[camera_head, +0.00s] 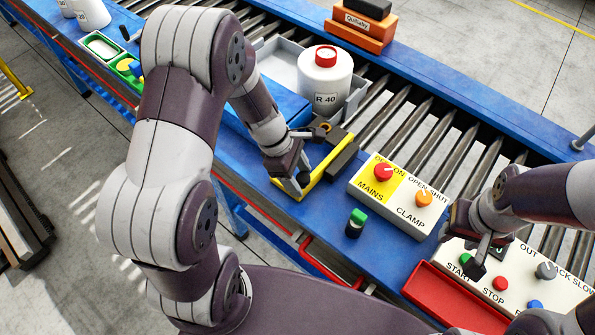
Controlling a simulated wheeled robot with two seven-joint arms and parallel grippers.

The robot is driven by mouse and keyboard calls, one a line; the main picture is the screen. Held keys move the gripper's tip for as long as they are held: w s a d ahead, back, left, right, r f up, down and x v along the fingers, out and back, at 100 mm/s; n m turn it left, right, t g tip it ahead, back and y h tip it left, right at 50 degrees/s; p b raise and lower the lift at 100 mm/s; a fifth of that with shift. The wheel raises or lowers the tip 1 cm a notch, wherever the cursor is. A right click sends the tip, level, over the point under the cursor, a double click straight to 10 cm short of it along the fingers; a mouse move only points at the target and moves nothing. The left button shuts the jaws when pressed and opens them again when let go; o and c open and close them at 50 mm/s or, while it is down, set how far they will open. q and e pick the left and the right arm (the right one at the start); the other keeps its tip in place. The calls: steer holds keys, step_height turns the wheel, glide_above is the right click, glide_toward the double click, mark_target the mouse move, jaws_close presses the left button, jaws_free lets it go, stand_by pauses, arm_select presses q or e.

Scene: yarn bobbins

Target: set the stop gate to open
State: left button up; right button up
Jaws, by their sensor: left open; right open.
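A yellow and black block-like fixture (322,174) sits at the conveyor's near edge; it may be the stop gate, but no label on it is readable. My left gripper (303,178) is open at its left end, partly covering it; I cannot tell whether they touch. A cream box (398,205) to the right carries a red MAINS knob (383,172) marked OFF and ON, and an orange CLAMP knob (423,199) marked OPEN and SHUT. My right gripper (478,262) is open over a second control panel (545,290), covering part of it.
A white bobbin (325,85) marked R 40 with a red cap stands in a grey tray (284,58). An orange block (360,28) is behind. A green-topped item (356,222) and a red tray (450,300) are in front.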

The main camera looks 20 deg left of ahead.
arm_select(q)
steer(key=shift+w+a+r, duration=0.1)
steer(key=shift+r, duration=0.3)
steer(key=v, duration=1.1)
steer(key=shift+a+r+b, duration=0.2)
steer(key=shift+r+b, duration=0.15)
